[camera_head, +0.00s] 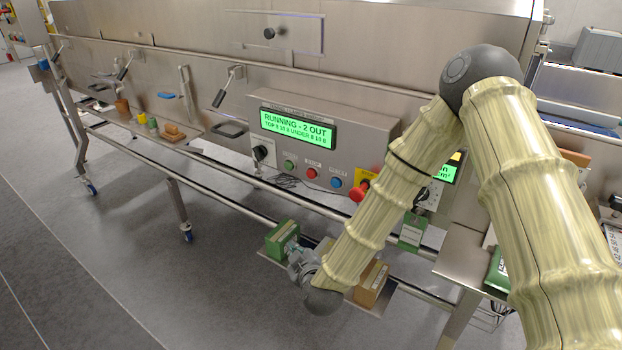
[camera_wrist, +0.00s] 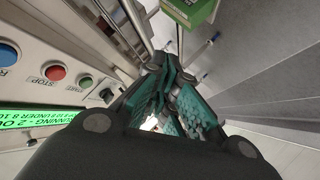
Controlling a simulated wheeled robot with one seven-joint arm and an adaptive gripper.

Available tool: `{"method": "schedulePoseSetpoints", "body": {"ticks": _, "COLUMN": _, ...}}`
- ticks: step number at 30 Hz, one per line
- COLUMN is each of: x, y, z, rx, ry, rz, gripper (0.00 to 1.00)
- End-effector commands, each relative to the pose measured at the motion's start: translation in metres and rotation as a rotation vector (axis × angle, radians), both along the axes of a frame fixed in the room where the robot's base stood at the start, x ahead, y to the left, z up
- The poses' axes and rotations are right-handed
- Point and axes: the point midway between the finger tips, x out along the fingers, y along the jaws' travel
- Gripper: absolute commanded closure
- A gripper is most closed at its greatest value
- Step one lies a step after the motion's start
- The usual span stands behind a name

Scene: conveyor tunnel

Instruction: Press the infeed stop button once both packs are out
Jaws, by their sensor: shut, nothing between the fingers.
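The control panel's display (camera_head: 298,128) reads "RUNNING - 2 OUT". Below it are a green button (camera_head: 289,165), a red button (camera_head: 311,173) and a blue button (camera_head: 336,182). In the wrist view the red button (camera_wrist: 55,72) is labelled STOP. A larger red mushroom knob (camera_head: 357,193) on yellow is to the right. A green pack (camera_head: 280,240) and a brown pack (camera_head: 371,284) sit on a low shelf under the panel. My gripper (camera_head: 294,250) is shut and empty, below the buttons and close beside the green pack; contact is unclear. Its teal fingers (camera_wrist: 168,80) fill the wrist view's middle.
A black rotary switch (camera_head: 261,153) is left of the buttons. My forearm partly hides a second green display (camera_head: 446,172). A green tag (camera_head: 412,232) hangs to the right. Small items and a wooden block (camera_head: 173,132) stand on the left ledge. Floor in front is clear.

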Motion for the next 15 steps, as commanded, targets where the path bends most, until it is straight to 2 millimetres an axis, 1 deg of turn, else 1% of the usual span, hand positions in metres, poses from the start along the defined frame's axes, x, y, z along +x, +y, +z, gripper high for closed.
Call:
{"method": "schedulePoseSetpoints", "body": {"ticks": 1, "x": 0.014, "y": 0.007, "z": 0.022, "rx": -0.018, "ry": -0.060, "rz": 0.001, "gripper": 1.00}}
{"method": "schedulePoseSetpoints", "body": {"ticks": 3, "x": 0.030, "y": 0.015, "z": 0.050, "rx": -0.052, "ry": -0.138, "rz": 0.001, "gripper": 1.00}}
{"method": "schedulePoseSetpoints", "body": {"ticks": 7, "x": 0.051, "y": 0.026, "z": 0.095, "rx": -0.107, "ry": -0.254, "rz": -0.011, "gripper": 1.00}}
{"method": "schedulePoseSetpoints", "body": {"ticks": 9, "x": 0.058, "y": 0.029, "z": 0.113, "rx": -0.130, "ry": -0.297, "rz": -0.018, "gripper": 1.00}}
{"method": "schedulePoseSetpoints", "body": {"ticks": 12, "x": 0.065, "y": 0.033, "z": 0.130, "rx": -0.152, "ry": -0.337, "rz": -0.026, "gripper": 1.00}}
{"method": "schedulePoseSetpoints", "body": {"ticks": 15, "x": 0.068, "y": 0.034, "z": 0.138, "rx": -0.162, "ry": -0.356, "rz": -0.030, "gripper": 1.00}}
